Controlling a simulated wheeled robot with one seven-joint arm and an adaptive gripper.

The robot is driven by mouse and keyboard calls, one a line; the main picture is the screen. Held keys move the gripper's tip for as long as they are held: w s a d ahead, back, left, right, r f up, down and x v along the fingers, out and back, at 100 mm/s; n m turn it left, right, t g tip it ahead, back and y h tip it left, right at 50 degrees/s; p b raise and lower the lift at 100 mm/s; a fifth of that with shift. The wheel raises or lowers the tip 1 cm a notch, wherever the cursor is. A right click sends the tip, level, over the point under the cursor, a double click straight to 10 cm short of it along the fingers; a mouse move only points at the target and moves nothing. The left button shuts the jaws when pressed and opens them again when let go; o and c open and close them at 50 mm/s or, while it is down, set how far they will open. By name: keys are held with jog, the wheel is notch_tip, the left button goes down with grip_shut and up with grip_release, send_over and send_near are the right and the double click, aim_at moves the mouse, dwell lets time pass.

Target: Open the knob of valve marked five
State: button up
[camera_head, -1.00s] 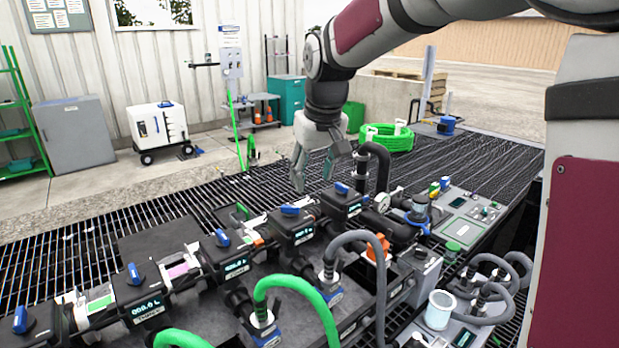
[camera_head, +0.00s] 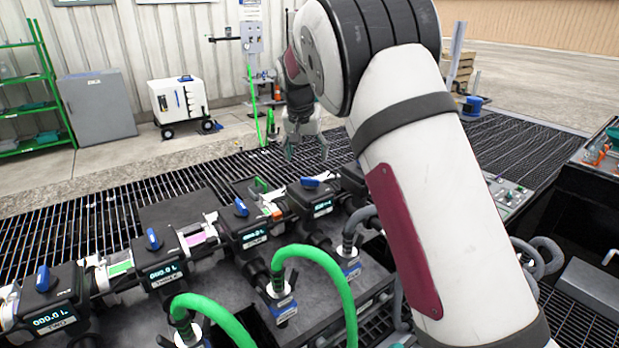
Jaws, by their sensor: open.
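The manifold (camera_head: 225,290) carries a row of dark valve blocks with blue knobs and small displays. The nearer plates seem to read TWO and THREE. Counting along from them, the fifth valve (camera_head: 320,208) is right of centre, with its blue knob (camera_head: 310,183) on top; its plate is too small to read. My gripper (camera_head: 306,152) is open and empty, pointing down above and beyond that knob, apart from it. The block behind it to the right is partly hidden by my arm.
Green hoses (camera_head: 335,275) arch up in front of the valves, and a grey hose (camera_head: 352,225) rises close to the fifth valve. Floor grating (camera_head: 90,215) lies clear behind the row. My arm hides much of the right side.

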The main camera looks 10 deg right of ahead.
aim_at(310, 179)
jog(key=x, duration=1)
jog(key=shift+f, duration=0.35)
jog(key=shift+c, duration=0.3)
jog(key=c, duration=1.1)
